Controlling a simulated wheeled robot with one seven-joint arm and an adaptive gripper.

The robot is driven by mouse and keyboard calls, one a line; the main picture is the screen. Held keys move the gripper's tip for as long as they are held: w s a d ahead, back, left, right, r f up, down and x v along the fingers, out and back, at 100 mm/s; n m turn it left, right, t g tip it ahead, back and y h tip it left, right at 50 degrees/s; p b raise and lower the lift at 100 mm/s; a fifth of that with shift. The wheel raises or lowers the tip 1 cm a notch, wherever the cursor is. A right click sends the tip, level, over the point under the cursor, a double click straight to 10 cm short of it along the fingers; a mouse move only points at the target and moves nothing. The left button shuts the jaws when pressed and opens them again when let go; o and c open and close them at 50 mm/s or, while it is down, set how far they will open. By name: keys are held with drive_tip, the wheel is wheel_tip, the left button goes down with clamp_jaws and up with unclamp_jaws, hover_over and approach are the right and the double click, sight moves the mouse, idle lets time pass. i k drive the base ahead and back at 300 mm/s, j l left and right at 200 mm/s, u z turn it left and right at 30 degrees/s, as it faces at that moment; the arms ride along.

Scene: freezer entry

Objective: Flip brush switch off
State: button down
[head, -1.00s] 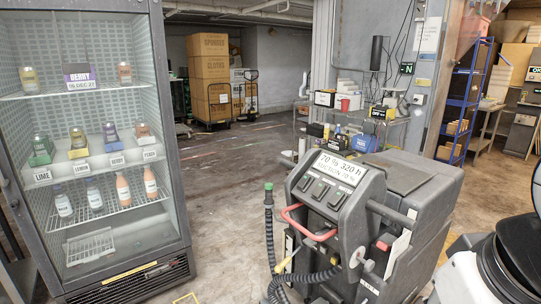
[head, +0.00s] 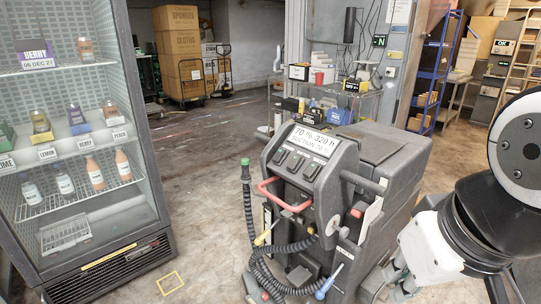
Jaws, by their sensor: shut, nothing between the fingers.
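A dark grey floor scrubber (head: 395,150) stands right of centre. Its sloped panel carries a label reading 70 % 320 h and suction 70 % (head: 310,139). Below the label are three dark switches: a left one (head: 280,156), a middle one (head: 296,164) and a right one (head: 312,170). Their markings are too small to read, so I cannot tell which is the brush switch or how each is set. My gripper (head: 385,281) shows at the lower right, low beside the scrubber's right side and away from the switches. It is shut and holds nothing visible.
A red handle (head: 283,197) and a coiled black hose (head: 252,230) are at the scrubber's front. A glass-front fridge (head: 155,215) with bottles stands left. A yellow floor outline (head: 171,283) lies between them. A cluttered trolley (head: 365,100) stands behind.

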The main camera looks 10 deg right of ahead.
sight(280, 153)
drive_tip(key=i+l, duration=0.3)
drive_tip(key=i, duration=0.2)
drive_tip(key=i+l, duration=0.3)
drive_tip(key=i, duration=0.25)
drive_tip(key=u, duration=0.05)
